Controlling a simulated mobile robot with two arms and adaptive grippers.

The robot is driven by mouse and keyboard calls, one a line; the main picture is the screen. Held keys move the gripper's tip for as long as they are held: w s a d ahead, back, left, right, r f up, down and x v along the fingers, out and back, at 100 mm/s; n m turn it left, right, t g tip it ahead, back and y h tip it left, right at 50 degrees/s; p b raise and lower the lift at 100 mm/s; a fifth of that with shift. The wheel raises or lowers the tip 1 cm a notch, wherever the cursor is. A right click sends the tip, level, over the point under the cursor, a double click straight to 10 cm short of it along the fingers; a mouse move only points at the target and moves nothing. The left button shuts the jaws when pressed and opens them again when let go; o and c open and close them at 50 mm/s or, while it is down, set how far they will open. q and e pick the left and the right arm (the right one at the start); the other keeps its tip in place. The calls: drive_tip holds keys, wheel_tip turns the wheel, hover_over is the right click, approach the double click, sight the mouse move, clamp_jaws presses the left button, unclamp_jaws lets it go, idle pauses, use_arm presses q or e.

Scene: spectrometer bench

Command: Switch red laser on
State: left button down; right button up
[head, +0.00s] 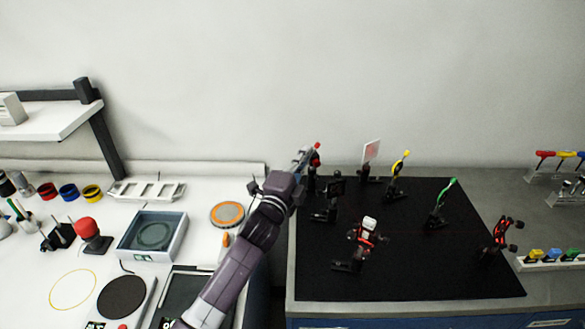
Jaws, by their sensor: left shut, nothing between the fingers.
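The red laser (316,157) stands at the back left corner of the black optical board, a small red-tipped piece on a dark mount. My left arm reaches up from the bottom, and my left gripper (305,158) is at the red laser, shut and empty. The gripper covers part of the laser, and I cannot tell whether they touch. The laser's switch is not distinguishable. My right gripper is not in view.
The black board (400,275) also carries a yellow piece (400,163), a green piece (446,195), a white-topped mount (368,226) and a red-and-black mount (501,233). A blue-grey box (181,234) and an orange-rimmed disc (228,214) lie on the white bench at left.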

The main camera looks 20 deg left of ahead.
use_arm(q)
drive_tip(key=s+r+b, duration=0.2)
drive_tip(key=s, duration=0.6)
drive_tip(key=shift+s+a+r, duration=0.15)
drive_tip(key=shift+a, duration=0.2)
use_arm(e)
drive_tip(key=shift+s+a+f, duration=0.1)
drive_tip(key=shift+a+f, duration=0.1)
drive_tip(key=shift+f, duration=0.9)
